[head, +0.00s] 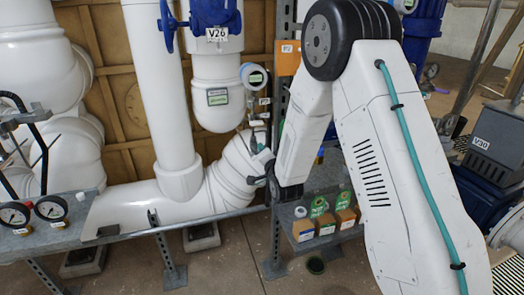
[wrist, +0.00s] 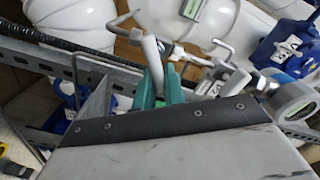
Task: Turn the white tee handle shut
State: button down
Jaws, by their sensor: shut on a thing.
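The white tee handle (wrist: 153,56) shows in the wrist view as a pale, rounded bar, tilted a little. Its lower end sits between the teal fingers of my gripper (wrist: 159,88), which are shut on it. The rest of the handle and its stem are partly hidden by the fingers and the dark-edged wrist housing. In the head view my gripper (head: 259,157) is beside the white pipe elbow, left of my forearm. The handle cannot be made out clearly there.
A white pipe elbow (head: 238,168) and a round-faced gauge (head: 254,77) are close to my gripper. A steel post (head: 280,215) and a shelf with small boxes (head: 325,224) stand below right. Metal rods (wrist: 222,62) crowd the wrist view.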

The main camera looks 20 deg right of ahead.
jog(key=m, duration=0.3)
jog(key=f+m, duration=0.1)
jog(key=m, duration=0.2)
jog(key=shift+d, duration=0.2)
jog(key=shift+f+m, duration=0.1)
jog(key=shift+m, duration=0.3)
jog(key=c, duration=1.5)
grip_release()
jog(key=s, duration=0.7)
jog(key=shift+s, duration=0.4)
